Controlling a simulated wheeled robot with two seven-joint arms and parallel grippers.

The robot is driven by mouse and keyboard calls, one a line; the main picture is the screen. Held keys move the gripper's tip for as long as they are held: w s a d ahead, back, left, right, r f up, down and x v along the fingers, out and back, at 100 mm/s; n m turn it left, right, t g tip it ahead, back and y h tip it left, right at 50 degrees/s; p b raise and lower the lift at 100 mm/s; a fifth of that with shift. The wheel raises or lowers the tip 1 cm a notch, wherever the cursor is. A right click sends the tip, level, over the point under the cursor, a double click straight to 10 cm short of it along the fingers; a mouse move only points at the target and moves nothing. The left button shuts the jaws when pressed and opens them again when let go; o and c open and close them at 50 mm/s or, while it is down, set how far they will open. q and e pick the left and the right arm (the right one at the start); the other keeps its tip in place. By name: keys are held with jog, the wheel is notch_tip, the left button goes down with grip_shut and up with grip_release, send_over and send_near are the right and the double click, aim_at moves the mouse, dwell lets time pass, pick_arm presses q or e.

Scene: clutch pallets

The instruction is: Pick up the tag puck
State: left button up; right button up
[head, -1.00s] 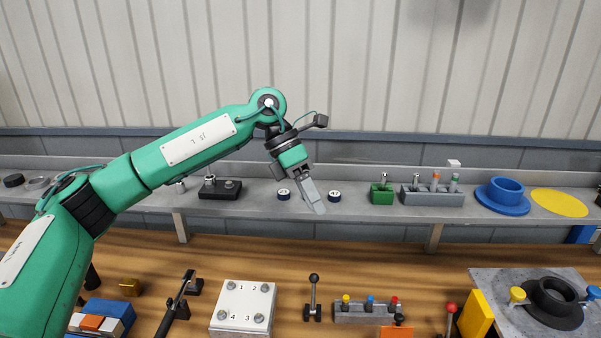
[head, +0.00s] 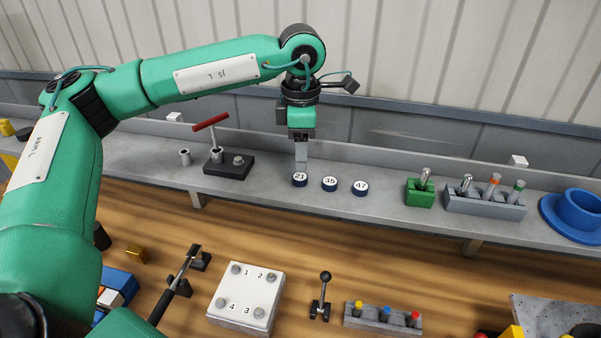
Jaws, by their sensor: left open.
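Three small dark-blue pucks with white numbered tops stand in a row on the grey shelf. They are puck 21 (head: 299,180), puck 35 (head: 329,184) and puck 47 (head: 360,188). The task does not say which of them is the tag puck. My left gripper (head: 301,165) points down just above and behind puck 21, its fingers seen edge-on. It is open and empty. Whether its fingertips touch puck 21 cannot be told. My right gripper is not in view.
On the shelf (head: 390,204), a black block (head: 229,166) with a red-handled tool stands left of the pucks. A green holder (head: 419,193), a grey rack (head: 485,202) and a blue flanged ring (head: 575,212) stand right. A white numbered plate (head: 245,296) lies on the wooden bench below.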

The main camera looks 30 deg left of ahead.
aim_at(302, 176)
pick_arm(q)
jog(key=shift+f, duration=0.55)
jog(key=shift+w+f+p, duration=0.1)
jog(key=shift+f+p, duration=0.1)
jog(key=shift+p, duration=0.25)
jog(key=f, duration=0.1)
jog(key=f+p, duration=0.2)
jog(key=f, duration=0.1)
jog(key=shift+w+a, duration=0.1)
jog(key=shift+w, duration=0.15)
jog(key=shift+f+p, duration=0.3)
jog(key=shift+f, duration=0.1)
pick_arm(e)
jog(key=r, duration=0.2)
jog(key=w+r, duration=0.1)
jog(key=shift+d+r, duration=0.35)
pick_arm(q)
jog(key=shift+c, duration=0.4)
jog(key=c, duration=0.7)
jog(key=shift+c, duration=1.3)
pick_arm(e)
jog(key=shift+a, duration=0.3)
